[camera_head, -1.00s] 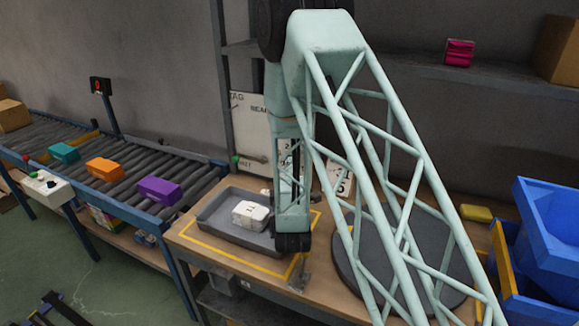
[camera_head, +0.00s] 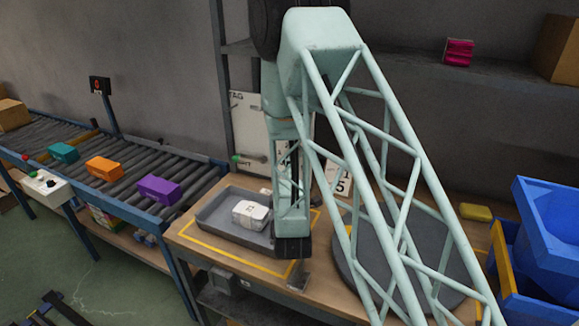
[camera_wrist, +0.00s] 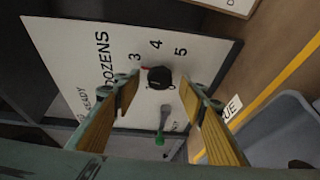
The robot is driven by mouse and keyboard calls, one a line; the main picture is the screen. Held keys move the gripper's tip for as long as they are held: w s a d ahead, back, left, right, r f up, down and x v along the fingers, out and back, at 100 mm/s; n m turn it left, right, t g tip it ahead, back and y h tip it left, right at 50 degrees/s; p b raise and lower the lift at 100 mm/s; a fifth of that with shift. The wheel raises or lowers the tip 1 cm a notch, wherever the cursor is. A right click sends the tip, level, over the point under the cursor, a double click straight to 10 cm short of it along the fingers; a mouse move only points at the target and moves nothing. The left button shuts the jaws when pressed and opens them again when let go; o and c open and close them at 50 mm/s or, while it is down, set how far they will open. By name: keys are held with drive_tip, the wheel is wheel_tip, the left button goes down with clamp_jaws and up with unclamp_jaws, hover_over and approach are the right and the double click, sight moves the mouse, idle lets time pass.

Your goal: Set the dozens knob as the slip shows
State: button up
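In the wrist view, a white panel (camera_wrist: 75,45) carries the word DOZENS and the figures 3, 4 and 5 around a black knob (camera_wrist: 160,77). The knob's red mark points roughly at the 3. My gripper (camera_wrist: 158,84) is open, one finger on each side of the knob. I cannot tell whether the fingers touch it. In the head view, my arm hides the knob and much of the panel (camera_head: 246,125). A white card (camera_head: 338,182) behind the table shows a 5 below a partly hidden figure; I cannot tell whether it is the slip.
A green-tipped lever (camera_wrist: 160,138) sits below the knob. A grey tray (camera_head: 212,213) on the table (camera_head: 190,248) holds a white packet (camera_head: 250,214). A dark round plate (camera_head: 365,268) lies to the right, near blue bins (camera_head: 548,225). A conveyor (camera_head: 115,160) carries coloured boxes.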

drive_tip(key=shift+s+d+r, duration=0.1)
drive_tip(key=shift+s, duration=1.25)
drive_tip(key=shift+s+d+r, duration=0.1)
drive_tip(key=shift+s, duration=1.25)
